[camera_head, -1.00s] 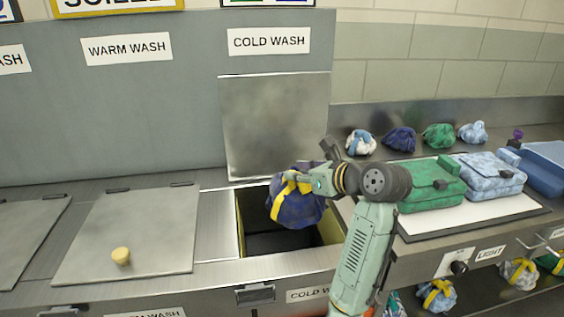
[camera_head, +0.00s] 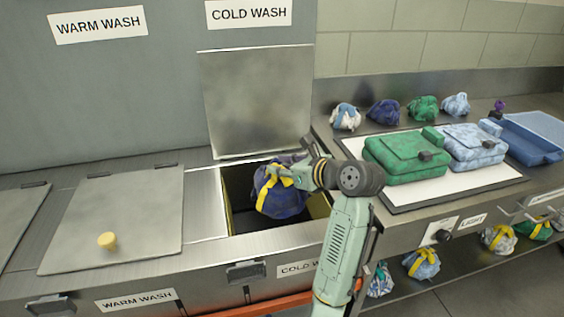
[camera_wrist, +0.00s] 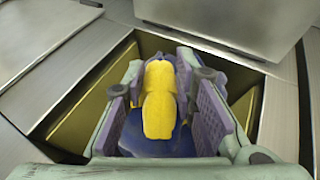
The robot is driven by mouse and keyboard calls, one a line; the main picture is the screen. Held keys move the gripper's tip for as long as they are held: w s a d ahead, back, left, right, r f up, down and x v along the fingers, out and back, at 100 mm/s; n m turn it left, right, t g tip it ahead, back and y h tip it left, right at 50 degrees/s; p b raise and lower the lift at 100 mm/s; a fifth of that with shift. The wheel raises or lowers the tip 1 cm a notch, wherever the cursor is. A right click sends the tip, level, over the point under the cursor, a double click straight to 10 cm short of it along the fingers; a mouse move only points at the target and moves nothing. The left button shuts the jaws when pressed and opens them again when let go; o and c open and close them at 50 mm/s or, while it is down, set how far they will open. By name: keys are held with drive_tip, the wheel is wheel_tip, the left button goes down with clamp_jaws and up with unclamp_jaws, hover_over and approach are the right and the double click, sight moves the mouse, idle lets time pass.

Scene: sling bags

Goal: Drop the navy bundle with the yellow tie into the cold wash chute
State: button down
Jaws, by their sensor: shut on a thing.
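The navy bundle with the yellow tie (camera_head: 284,198) hangs from my gripper (camera_head: 292,178) in the head view. My gripper is shut on it at the yellow tie, which shows between the fingers in the wrist view (camera_wrist: 159,100). The bundle is over the open cold wash chute (camera_head: 229,203), its lower part at about the level of the opening. The chute's lid (camera_head: 256,103) stands raised behind, under the COLD WASH sign (camera_head: 248,12). Yellowish inner walls of the chute show on both sides of the gripper in the wrist view (camera_wrist: 92,107).
The warm wash lid (camera_head: 125,222) to the left is closed. On the right counter lie a green bag (camera_head: 405,158), a light blue bag (camera_head: 474,146), a blue tray (camera_head: 522,140) and several small bundles at the back. More tied bundles sit on a lower shelf.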

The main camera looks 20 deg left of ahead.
drive_tip(key=shift+r, duration=0.1)
drive_tip(key=c, duration=1.2)
unclamp_jaws()
drive_tip(key=v, duration=1.2)
drive_tip(key=shift+s, duration=0.1)
drive_tip(key=shift+a, duration=0.1)
